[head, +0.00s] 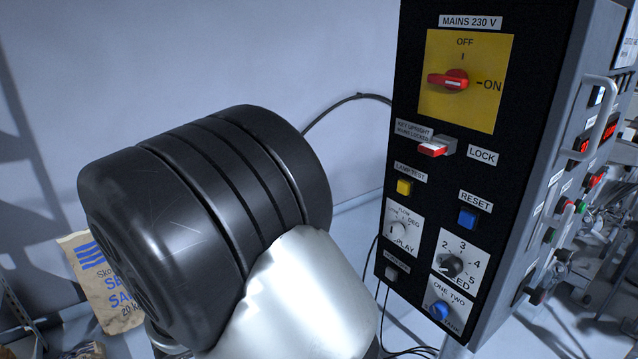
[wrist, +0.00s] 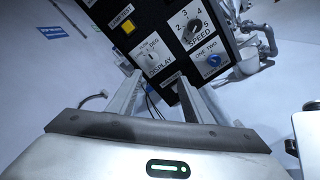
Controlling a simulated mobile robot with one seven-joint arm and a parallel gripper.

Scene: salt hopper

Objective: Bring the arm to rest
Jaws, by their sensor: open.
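My arm (head: 205,205) fills the lower left of the head view as a black ribbed joint and a white link. My gripper (wrist: 160,84) shows in the wrist view, its two grey fingers apart with nothing between them. The fingers point toward the lower part of a black control panel (head: 400,235); whether they touch it I cannot tell. In the head view the gripper is hidden behind or below my arm.
The panel carries a red mains switch (head: 450,80) with its handle level, a red-and-white key lock (head: 434,148), a blue reset button (head: 468,218) and a speed knob (head: 451,265). A paper sack (head: 104,285) stands left of my arm. Cables hang behind the panel.

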